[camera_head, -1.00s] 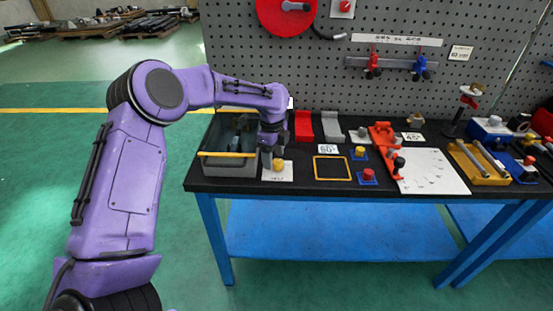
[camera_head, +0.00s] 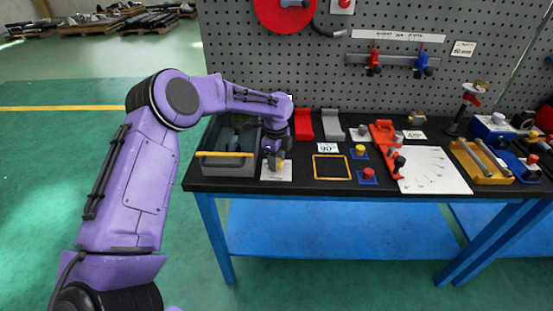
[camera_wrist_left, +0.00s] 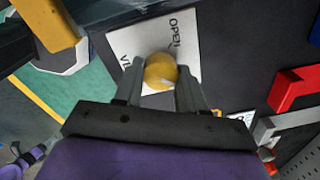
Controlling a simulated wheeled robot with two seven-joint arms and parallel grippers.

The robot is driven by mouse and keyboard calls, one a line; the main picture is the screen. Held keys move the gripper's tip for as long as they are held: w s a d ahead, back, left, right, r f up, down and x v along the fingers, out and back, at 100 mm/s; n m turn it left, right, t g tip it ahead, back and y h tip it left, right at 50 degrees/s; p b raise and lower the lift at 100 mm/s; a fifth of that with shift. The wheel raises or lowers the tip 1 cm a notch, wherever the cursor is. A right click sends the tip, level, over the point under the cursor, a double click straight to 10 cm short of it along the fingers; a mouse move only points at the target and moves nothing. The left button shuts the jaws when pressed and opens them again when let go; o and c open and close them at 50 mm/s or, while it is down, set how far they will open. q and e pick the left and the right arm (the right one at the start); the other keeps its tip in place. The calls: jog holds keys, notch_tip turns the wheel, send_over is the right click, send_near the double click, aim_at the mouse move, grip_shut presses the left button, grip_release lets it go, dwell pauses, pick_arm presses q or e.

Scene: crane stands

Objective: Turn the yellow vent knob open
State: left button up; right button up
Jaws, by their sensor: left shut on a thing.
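The yellow vent knob (camera_head: 281,164) sits on a white label plate (camera_head: 274,174) near the front left of the black table. It also shows in the left wrist view (camera_wrist_left: 160,71), round and yellow, with printed lettering on the white plate (camera_wrist_left: 185,42) around it. My left gripper (camera_head: 275,160) reaches down to it from behind. In the wrist view its two fingers (camera_wrist_left: 160,80) stand on either side of the knob and are shut on it. The knob's far side and pointer are hard to make out. My right gripper is not in view.
A grey toolbox (camera_head: 228,168) with a yellow handle (camera_head: 225,154) stands close to the left of the knob. An orange-framed square (camera_head: 331,179), a yellow button (camera_head: 360,151) and a red button (camera_head: 369,174) lie to the right. Red and grey brackets stand behind.

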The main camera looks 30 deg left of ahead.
pick_arm(q)
jog(key=shift+r+n+p, duration=0.1)
jog(key=shift+n+p, duration=0.4)
jog(key=shift+p, duration=0.15)
jog(key=n+p, duration=0.3)
jog(key=shift+p, duration=0.35)
jog(key=n+p, duration=0.2)
jog(key=n, duration=0.2)
jog(key=shift+n+p, duration=0.35)
jog(key=shift+n, duration=0.05)
jog(key=n+p, duration=0.1)
jog(key=n, duration=0.3)
jog(key=shift+f, duration=0.2)
jog(key=n+p, duration=0.1)
jog(key=n, duration=0.3)
jog(key=shift+n+g, duration=0.3)
jog(key=shift+f, duration=0.1)
